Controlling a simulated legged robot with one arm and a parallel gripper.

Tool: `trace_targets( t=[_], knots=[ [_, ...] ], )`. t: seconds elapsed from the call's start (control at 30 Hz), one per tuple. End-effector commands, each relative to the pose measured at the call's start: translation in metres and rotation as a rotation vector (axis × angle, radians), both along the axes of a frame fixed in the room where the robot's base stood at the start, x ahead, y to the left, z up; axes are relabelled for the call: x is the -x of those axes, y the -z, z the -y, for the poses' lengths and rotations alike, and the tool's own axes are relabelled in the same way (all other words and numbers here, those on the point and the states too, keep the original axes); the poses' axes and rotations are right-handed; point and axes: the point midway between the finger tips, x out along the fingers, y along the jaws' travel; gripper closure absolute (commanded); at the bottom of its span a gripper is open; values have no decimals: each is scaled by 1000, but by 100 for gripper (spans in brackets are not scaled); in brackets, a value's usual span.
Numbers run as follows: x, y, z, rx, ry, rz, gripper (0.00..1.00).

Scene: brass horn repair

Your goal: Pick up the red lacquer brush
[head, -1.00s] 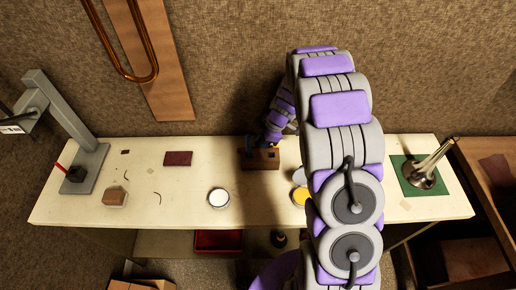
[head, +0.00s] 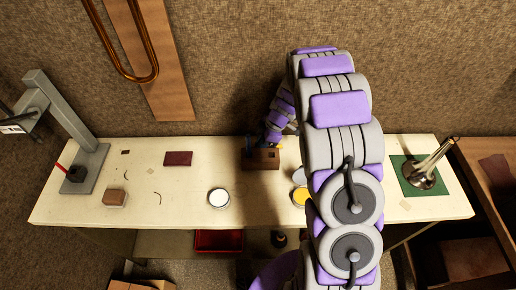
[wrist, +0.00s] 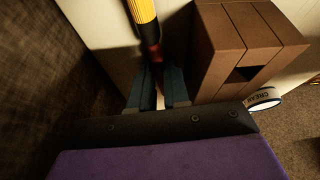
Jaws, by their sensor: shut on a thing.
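My gripper (wrist: 157,92) is shut on a slim dark red shaft (wrist: 152,52). A yellow and black banded handle (wrist: 141,10) lies in line with the shaft, and they look like one tool. I cannot tell for sure that this is the red lacquer brush, as its far end is out of view or hidden by the fingers. The brown wooden block (wrist: 222,45) with a dark slot stands close to the right of the fingers. In the head view this block (head: 262,160) sits near the bench's back edge, with my gripper (head: 272,139) just behind its top.
A red stick (head: 61,168) is at the grey stand on the left. A white-topped tin (head: 218,197) and a yellow-topped tin (head: 300,196) stand on the cream bench (head: 180,215). A brass piece (head: 425,175) stands on a green mat at right. The wall is close behind.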

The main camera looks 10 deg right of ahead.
Motion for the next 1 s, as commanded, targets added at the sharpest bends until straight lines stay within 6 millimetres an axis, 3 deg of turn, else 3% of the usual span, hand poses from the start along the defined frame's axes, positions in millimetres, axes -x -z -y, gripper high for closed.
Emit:
trace_targets(
  t=[0.27,0.47,0.67,1.0],
  knots=[
    [0,0,0,1,0,0,100],
    [0,-12,0,-1,-1,1,100],
    [-1,-45,0,2,-1,8,100],
    [0,-124,0,0,-1,6,100]
  ],
)
